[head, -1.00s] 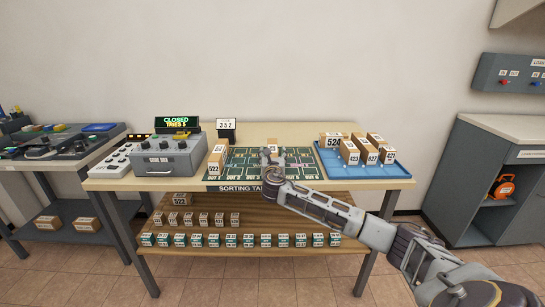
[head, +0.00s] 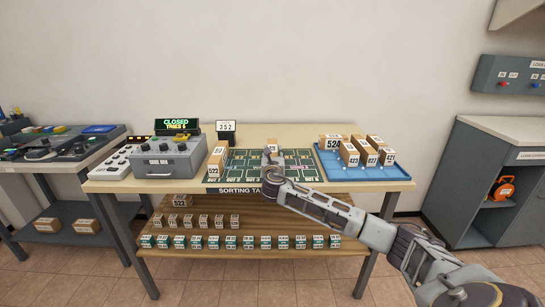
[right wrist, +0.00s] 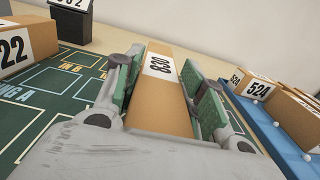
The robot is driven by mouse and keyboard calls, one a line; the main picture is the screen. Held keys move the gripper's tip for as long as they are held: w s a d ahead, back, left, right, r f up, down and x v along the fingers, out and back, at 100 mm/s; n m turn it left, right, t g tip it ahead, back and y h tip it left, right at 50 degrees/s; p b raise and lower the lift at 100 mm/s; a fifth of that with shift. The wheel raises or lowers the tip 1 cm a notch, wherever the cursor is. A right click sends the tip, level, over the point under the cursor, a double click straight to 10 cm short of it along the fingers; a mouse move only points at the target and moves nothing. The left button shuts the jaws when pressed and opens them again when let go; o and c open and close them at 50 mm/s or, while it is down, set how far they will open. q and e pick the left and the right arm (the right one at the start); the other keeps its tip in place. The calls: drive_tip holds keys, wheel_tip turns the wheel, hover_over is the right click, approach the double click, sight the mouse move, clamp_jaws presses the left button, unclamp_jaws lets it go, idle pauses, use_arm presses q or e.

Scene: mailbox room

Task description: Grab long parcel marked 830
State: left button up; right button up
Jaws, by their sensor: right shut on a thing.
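The long parcel marked 830 (right wrist: 160,90) is a brown cardboard box with a white label, seen in the right wrist view between the green-padded fingers. My right gripper (right wrist: 165,85) is shut on it, with one finger on each long side. In the head view the parcel's top (head: 272,144) shows just beyond my right gripper (head: 271,158), over the green sorting mat (head: 297,174). The gripper and arm hide most of it there. Whether the parcel touches the mat cannot be told. My left gripper is not in view.
A parcel marked 522 (head: 215,163) stands at the mat's left edge. A grey control box (head: 169,157) and a number sign (head: 226,132) stand at the left. Small boxes fill the lower shelf.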

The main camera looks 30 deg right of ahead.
wheel_tip(320, 180, up, 7)
drive_tip(key=shift+r+p, duration=0.1)
drive_tip(key=shift+p, duration=0.85)
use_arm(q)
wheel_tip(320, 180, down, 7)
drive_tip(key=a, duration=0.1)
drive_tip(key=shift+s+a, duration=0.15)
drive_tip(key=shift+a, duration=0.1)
use_arm(e)
drive_tip(key=shift+r, duration=1)
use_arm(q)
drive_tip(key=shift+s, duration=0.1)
